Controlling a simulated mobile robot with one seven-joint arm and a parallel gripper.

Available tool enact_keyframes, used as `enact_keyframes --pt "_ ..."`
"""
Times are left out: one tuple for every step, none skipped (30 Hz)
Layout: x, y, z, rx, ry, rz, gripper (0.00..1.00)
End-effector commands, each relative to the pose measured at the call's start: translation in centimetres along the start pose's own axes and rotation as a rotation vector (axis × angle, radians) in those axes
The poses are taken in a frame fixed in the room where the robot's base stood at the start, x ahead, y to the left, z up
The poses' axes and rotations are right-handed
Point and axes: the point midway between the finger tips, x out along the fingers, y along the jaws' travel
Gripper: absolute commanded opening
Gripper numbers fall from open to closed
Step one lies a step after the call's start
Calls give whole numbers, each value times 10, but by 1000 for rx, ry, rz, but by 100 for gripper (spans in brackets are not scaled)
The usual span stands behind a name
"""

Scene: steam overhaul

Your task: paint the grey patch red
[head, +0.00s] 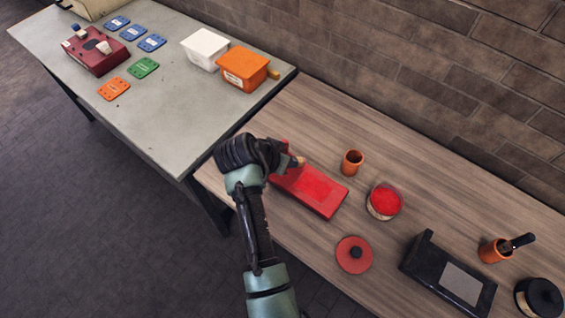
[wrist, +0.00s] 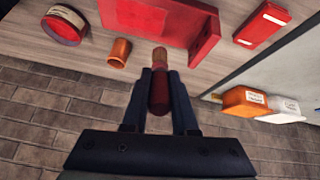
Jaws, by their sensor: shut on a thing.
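My gripper (head: 290,161) is shut on a brush with a dark red handle (wrist: 159,94). Its tan bristle tip (wrist: 160,57) points toward a red block in the wrist view. In the head view the gripper is over the upper left end of this red block (head: 322,205), which has a raised end and a slightly different red patch (head: 313,184) on top. I cannot tell whether the bristles touch the block. A black block (head: 424,259) at the lower right carries a grey patch (head: 461,283). An open tin of red paint (head: 384,201) stands right of the red block.
An orange cup (head: 352,162) stands empty behind the red block. A red lid (head: 354,254) lies in front. Another orange cup (head: 492,250) holds a dark-handled tool, beside a black tin (head: 540,298). A grey table (head: 165,110) at left holds bins and plates. A brick wall runs behind.

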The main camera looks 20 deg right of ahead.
Motion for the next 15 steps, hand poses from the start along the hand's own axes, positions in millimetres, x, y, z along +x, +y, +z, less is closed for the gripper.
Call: enact_keyframes --pt "-6 2 -7 1 1 0 0" --pt "-8 2 -9 0 1 0 0" --pt "-10 3 -12 0 0 -1 0" --pt "-11 4 -14 -1 0 -1 0" --pt "-12 4 -15 -1 0 -1 0" --pt "-13 5 -17 -1 0 -1 0" --pt "-14 5 -18 -1 0 -1 0" --pt "-14 5 -19 -1 0 -1 0" --pt "-14 5 -19 -1 0 -1 0" --pt "-14 5 -19 -1 0 -1 0" --pt "-14 5 -19 -2 0 -1 0" --pt "-13 5 -19 -2 0 -1 0" --pt "-13 5 -19 -2 0 -1 0" --pt "-13 5 -19 -2 0 -1 0" --pt "-13 5 -19 -2 0 -1 0"
